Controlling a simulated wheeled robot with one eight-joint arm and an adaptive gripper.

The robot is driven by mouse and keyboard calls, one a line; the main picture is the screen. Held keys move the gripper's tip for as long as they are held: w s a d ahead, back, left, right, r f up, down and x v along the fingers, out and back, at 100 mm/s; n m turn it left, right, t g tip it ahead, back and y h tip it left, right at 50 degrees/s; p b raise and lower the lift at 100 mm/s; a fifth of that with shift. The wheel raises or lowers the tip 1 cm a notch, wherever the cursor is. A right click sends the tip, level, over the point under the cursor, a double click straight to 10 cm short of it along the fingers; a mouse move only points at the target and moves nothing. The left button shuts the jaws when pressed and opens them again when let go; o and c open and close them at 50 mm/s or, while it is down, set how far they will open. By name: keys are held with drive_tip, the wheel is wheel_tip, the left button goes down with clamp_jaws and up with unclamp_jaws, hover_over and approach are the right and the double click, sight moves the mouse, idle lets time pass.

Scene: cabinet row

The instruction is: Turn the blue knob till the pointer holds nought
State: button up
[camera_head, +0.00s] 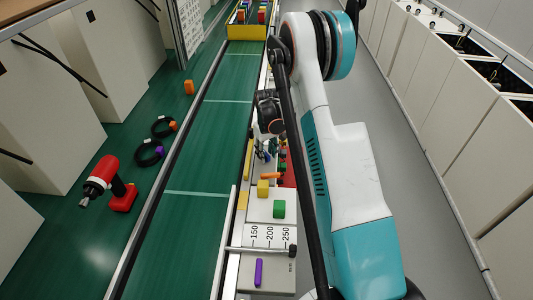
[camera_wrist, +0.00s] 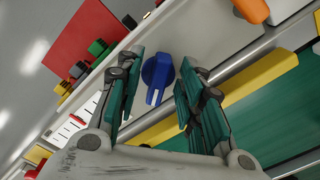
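The blue knob (camera_wrist: 157,72) shows in the wrist view on a pale panel, with a white line on its grip bar. My gripper (camera_wrist: 162,66) is open, one green-padded finger on each side of the knob, with gaps between pads and knob. A white scale (camera_wrist: 77,127) with black ticks and a small red pointer (camera_wrist: 76,119) lies left of the fingers. Its figures are not readable here.
Green, yellow and black knobs stand near a red plate (camera_wrist: 88,38). An orange piece (camera_wrist: 251,10) and a yellow bar (camera_wrist: 262,78) lie right of the fingers. In the head view, a scale plate (camera_head: 270,236) marked 150, 200, 250 and a purple block (camera_head: 258,272) are nearer.

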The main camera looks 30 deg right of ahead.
sight(267, 154)
wheel_tip(267, 154, up, 12)
drive_tip(key=shift+f, duration=0.15)
idle(0.5)
